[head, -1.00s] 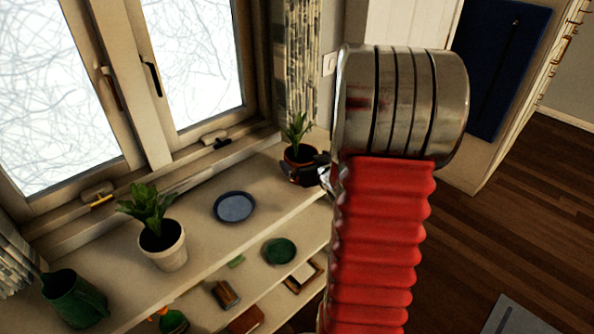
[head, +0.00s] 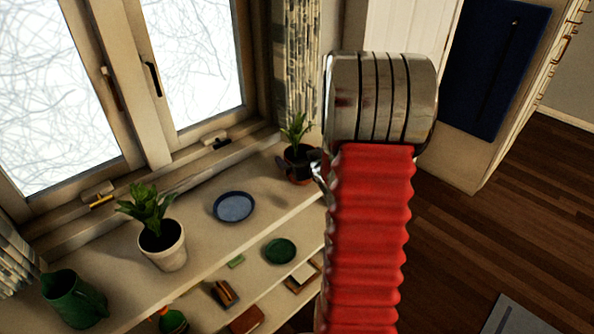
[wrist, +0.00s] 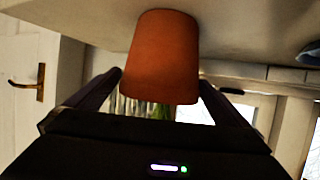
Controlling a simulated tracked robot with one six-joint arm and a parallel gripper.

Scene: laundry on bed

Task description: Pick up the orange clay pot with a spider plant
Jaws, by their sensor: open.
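The orange clay pot (wrist: 162,50) fills the upper middle of the wrist view, which shows the scene upside down. A little green plant shows beneath it there. In the head view the pot (head: 303,181) stands upright at the far right end of the shelf top, with the spider plant (head: 296,130) rising from it. My gripper (wrist: 160,79) is open, with one dark finger on either side of the pot near its rim. In the head view my gripper (head: 300,165) covers much of the pot. I cannot tell whether the fingers touch it.
A blue plate (head: 234,207), a white pot with a leafy plant (head: 163,245) and a green pitcher (head: 75,298) stand on the shelf (head: 205,240) to the left. Lower shelves hold a green dish (head: 280,251) and small items. The window and curtain (head: 298,60) are behind.

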